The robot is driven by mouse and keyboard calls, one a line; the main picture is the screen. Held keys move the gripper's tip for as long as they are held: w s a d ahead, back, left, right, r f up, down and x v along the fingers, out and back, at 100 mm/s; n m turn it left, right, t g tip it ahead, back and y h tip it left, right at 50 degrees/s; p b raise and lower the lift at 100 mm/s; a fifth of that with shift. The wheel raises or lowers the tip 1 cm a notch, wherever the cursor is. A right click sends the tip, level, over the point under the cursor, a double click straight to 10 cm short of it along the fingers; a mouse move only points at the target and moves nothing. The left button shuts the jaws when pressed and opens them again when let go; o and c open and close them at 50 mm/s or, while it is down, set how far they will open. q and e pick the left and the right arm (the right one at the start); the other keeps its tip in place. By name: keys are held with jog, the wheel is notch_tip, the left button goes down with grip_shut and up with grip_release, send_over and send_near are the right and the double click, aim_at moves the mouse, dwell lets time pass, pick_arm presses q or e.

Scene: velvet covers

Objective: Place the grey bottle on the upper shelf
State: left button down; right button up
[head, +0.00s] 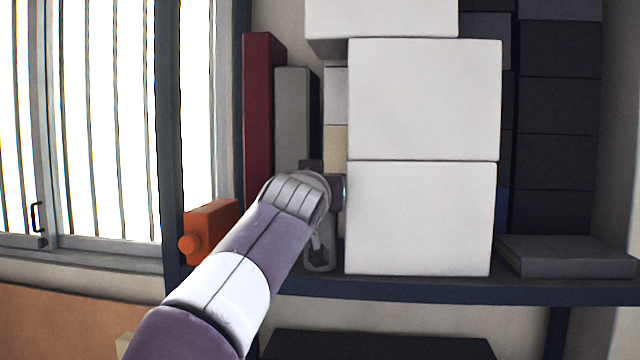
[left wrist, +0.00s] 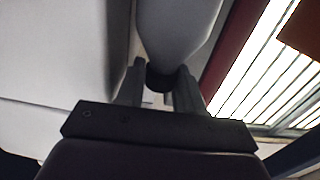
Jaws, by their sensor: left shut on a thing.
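The grey bottle (head: 320,258) stands roughly upright at the shelf's front, just left of the white boxes, partly covered by my left arm in the head view. In the left wrist view its rounded grey body (left wrist: 178,30) fills the top, with the dark neck between the fingers. My left gripper (left wrist: 160,82) is shut on the bottle at that narrow end. In the head view the gripper is mostly hidden behind my wrist. The shelf (head: 420,291) is dark blue; I cannot tell whether the bottle's base touches it. My right gripper is not in view.
Large white boxes (head: 420,218) are stacked close right of the bottle. A grey book-like block (head: 292,120) and a red one (head: 258,110) stand behind on the left. An orange bottle (head: 212,228) lies at the left end. A flat dark box (head: 565,256) lies at right.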

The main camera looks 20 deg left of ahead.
pick_arm(q)
jog(key=shift+w+f, duration=0.2)
jog(key=shift+w, duration=0.1)
jog(key=c, duration=1)
grip_release()
jog(key=shift+s+r, duration=0.15)
jog(key=shift+s, duration=0.1)
jog(key=shift+r, duration=0.15)
jog(key=shift+b+v, duration=3.25)
jog(key=shift+v, duration=2.6)
